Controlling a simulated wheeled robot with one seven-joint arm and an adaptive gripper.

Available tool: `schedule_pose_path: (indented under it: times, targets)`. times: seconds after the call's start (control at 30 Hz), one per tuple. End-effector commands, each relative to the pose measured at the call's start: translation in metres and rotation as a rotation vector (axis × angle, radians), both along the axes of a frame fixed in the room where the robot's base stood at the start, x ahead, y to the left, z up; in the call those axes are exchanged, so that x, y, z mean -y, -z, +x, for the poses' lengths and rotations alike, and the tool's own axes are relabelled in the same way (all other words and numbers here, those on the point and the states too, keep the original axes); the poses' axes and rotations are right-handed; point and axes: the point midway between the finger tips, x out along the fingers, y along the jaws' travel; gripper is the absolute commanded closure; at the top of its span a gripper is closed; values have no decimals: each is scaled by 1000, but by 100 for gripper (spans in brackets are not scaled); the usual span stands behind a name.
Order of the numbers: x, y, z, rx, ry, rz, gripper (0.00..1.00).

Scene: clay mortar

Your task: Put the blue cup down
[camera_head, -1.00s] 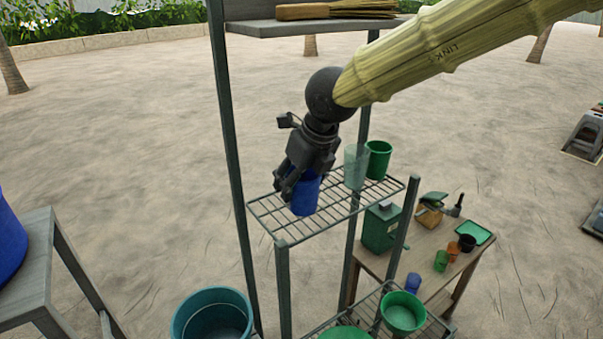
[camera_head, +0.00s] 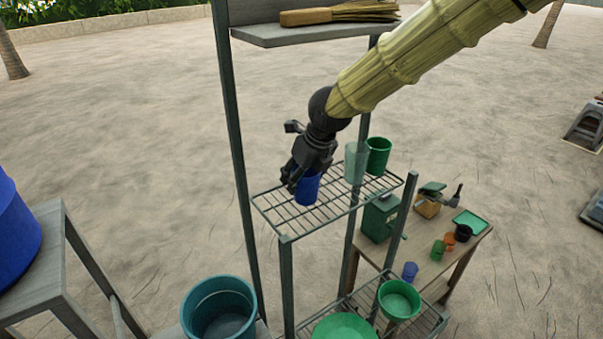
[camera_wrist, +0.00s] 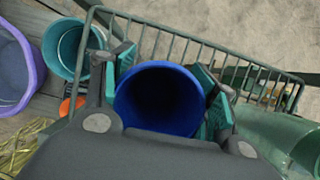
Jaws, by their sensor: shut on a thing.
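The blue cup (camera_head: 307,188) is upright at the wire rack shelf (camera_head: 283,222) in the head view. My gripper (camera_head: 300,183) is shut on it from above and to the left. In the wrist view the cup (camera_wrist: 160,98) sits between the two finger pads, its open top facing the camera and its inside dark. Whether the cup's base touches the wires or hangs just above them, I cannot tell.
A clear cup (camera_head: 355,163) and a green cup (camera_head: 379,155) stand on the same shelf, right of the blue cup. A grey shelf board with a broom (camera_head: 335,14) is above. The shelf's front left part is bare. A teal bucket (camera_head: 218,308) stands below.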

Motion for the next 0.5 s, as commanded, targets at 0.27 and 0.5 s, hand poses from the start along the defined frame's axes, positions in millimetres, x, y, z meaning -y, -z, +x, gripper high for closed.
schedule_pose_path:
  times: [0.27,0.5]
  targets:
    - [0,2,0,0,0,0,66]
    - [0,3,0,0,0,0,20]
